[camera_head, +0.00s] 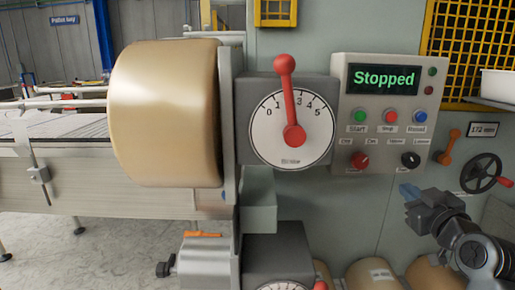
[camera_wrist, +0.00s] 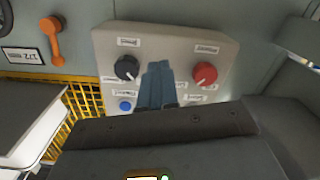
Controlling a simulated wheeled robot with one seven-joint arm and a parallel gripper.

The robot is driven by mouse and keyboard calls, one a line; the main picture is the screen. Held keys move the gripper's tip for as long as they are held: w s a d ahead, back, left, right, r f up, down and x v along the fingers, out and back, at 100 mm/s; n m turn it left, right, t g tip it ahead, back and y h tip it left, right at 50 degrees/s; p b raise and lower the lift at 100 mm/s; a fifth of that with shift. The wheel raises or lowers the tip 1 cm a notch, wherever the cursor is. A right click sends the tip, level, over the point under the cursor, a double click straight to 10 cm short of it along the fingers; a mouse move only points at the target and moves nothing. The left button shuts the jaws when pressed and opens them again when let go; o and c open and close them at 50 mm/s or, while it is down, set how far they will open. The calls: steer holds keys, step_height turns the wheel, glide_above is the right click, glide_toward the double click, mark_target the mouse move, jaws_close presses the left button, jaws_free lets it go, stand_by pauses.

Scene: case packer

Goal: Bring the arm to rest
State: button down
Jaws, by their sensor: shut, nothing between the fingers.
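My gripper (camera_head: 408,191) is at the lower right of the head view, just below the control panel (camera_head: 340,110). Its blue fingers are closed together and empty. In the wrist view the gripper (camera_wrist: 157,72) points at the panel, which appears upside down, between a black knob (camera_wrist: 127,68) and a red knob (camera_wrist: 205,74). I cannot tell whether the fingertips touch anything. The panel's display (camera_head: 384,79) reads "Stopped" in green.
A dial with a red lever (camera_head: 289,100) stands left of the panel, beside a large tan tape roll (camera_head: 165,113). An orange handle (camera_head: 449,146) and a black handwheel (camera_head: 482,173) are close to my arm. Tan rolls (camera_head: 373,274) lie below. A white tray (camera_head: 497,84) is at the right.

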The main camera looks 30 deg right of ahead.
steer(key=s+a+f+y, duration=0.1)
steer(key=s+a+f, duration=0.35)
steer(key=a, duration=0.25)
steer(key=s+a+f+y, duration=0.1)
steer(key=s+a+f, duration=0.2)
steer(key=a+f, duration=0.35)
steer(key=s+a+f+y, duration=0.1)
steer(key=s+a+f, duration=0.25)
steer(key=a, duration=0.55)
steer(key=s+a+r+y, duration=0.1)
steer(key=s+a, duration=0.2)
steer(key=s, duration=0.3)
steer(key=s+a+r+n+y, duration=0.1)
steer(key=s+a+y, duration=0.1)
steer(key=s+a, duration=0.2)
steer(key=s+a+r+n+y, duration=0.1)
steer(key=s+a+y, duration=0.1)
steer(key=s, duration=0.8)
steer(key=shift+a+g, duration=0.4)
steer(key=shift+a, duration=0.5)
steer(key=shift+s+r, duration=0.1)
